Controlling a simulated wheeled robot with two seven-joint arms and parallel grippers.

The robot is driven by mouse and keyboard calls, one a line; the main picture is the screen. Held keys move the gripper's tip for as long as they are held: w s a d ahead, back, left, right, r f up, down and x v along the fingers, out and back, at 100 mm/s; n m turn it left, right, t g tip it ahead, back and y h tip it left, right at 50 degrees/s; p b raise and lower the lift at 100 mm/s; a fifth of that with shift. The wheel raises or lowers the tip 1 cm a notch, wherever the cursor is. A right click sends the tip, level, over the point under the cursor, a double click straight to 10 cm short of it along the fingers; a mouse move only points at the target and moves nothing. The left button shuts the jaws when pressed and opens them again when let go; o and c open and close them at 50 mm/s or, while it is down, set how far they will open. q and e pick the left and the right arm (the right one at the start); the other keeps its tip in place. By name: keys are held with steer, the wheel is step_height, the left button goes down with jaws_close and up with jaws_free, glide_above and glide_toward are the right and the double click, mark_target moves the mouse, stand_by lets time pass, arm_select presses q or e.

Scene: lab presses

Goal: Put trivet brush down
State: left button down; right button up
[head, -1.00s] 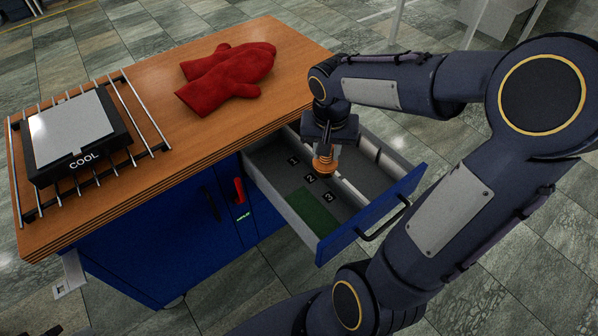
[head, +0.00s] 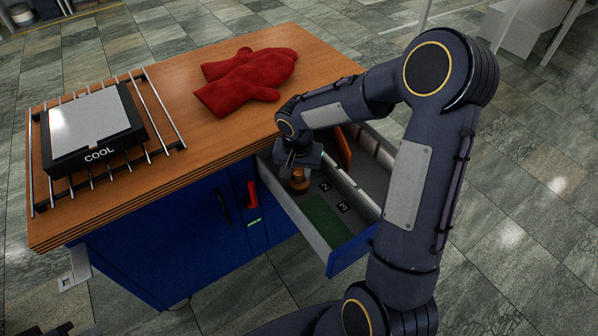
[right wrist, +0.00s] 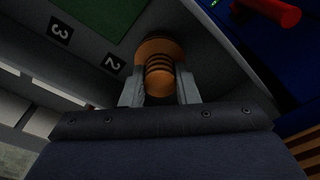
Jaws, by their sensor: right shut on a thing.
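The trivet brush (head: 299,185), orange-brown with dark bands, is held upright in my right gripper (head: 300,170), low inside the open drawer (head: 352,252). In the right wrist view the brush (right wrist: 159,68) sits between the two pale fingers of the right gripper (right wrist: 159,88), beside label 2 (right wrist: 112,64). Label 1 is hidden in the head view. I cannot tell whether the brush touches the drawer floor. A dark part of my left gripper (head: 50,329) just shows at the bottom left; its fingers are not clear.
A green pad (head: 322,220) lies in the drawer, and a brown flat piece (head: 343,148) stands farther back. On the wooden top (head: 190,160) are red mitts (head: 248,80) and a rod rack (head: 165,120) under a black block (head: 98,157) reading COOL. The drawer walls are close to the gripper.

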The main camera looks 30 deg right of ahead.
steer(key=shift+f, duration=0.2)
steer(key=o, duration=1)
steer(key=shift+o, duration=0.2)
steer(key=shift+r, duration=0.1)
steer(key=shift+r, duration=0.3)
step_height(320, 180, up, 11)
steer(key=s+p, duration=0.1)
steer(key=p, duration=0.1)
steer(key=s+a+r+n+t+y, duration=0.2)
steer(key=s+a+n, duration=0.1)
steer(key=s, duration=0.7)
steer(key=s+a+r+n+t+y, duration=0.2)
steer(key=s+a+n, duration=0.1)
steer(key=s, duration=0.8)
steer(key=shift+a+r+t+y, duration=0.3)
steer(key=shift+r, duration=0.05)
